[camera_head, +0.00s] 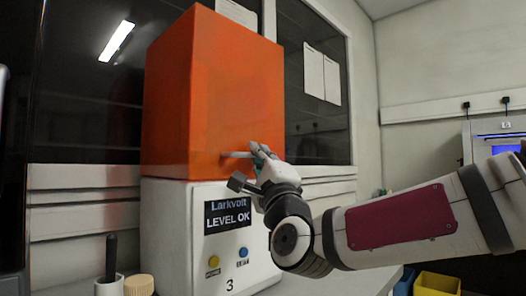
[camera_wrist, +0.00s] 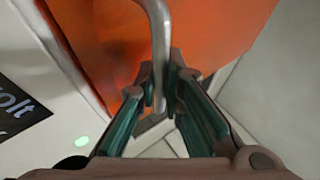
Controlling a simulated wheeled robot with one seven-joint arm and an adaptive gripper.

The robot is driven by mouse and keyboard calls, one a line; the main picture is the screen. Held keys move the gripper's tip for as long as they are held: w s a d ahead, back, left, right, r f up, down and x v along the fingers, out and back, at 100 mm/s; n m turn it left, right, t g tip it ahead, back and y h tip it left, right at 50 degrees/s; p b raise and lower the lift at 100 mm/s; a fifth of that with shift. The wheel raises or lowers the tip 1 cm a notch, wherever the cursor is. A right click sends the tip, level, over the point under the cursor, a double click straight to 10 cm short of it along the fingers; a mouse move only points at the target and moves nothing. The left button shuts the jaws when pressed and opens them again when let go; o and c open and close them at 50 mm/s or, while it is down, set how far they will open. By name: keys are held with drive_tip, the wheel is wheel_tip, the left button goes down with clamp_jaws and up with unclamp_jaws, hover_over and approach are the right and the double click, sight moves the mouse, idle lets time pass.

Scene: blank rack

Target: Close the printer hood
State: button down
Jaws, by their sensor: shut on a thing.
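The printer has an orange hood (camera_head: 205,95) standing upright over a white base (camera_head: 165,225) with a "Larkvolt LEVEL OK" screen (camera_head: 228,215). The hood's lower edge appears to meet the top of the base. A grey bar handle (camera_head: 235,155) sticks out low on the hood's front; it also shows in the wrist view (camera_wrist: 158,30). My gripper (camera_head: 262,152) is at this handle, to the right of the screen. In the wrist view the green-padded fingers (camera_wrist: 162,85) are shut on the bar. The fingertips' far side is partly hidden.
A yellow button (camera_head: 213,261) and a blue button (camera_head: 243,253) sit on the base front. A pot with a black-handled tool (camera_head: 110,265) and a tan lid (camera_head: 138,286) stand at left. Yellow (camera_head: 437,284) and blue bins are at lower right. A window is behind.

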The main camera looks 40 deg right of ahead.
drive_tip(key=shift+w+f, duration=0.2)
drive_tip(key=shift+f, duration=0.1)
drive_tip(key=c, duration=2)
unclamp_jaws()
drive_tip(key=shift+w+f, duration=0.1)
drive_tip(key=shift+o, duration=0.2)
drive_tip(key=v, duration=0.7)
drive_tip(key=shift+s, duration=0.25)
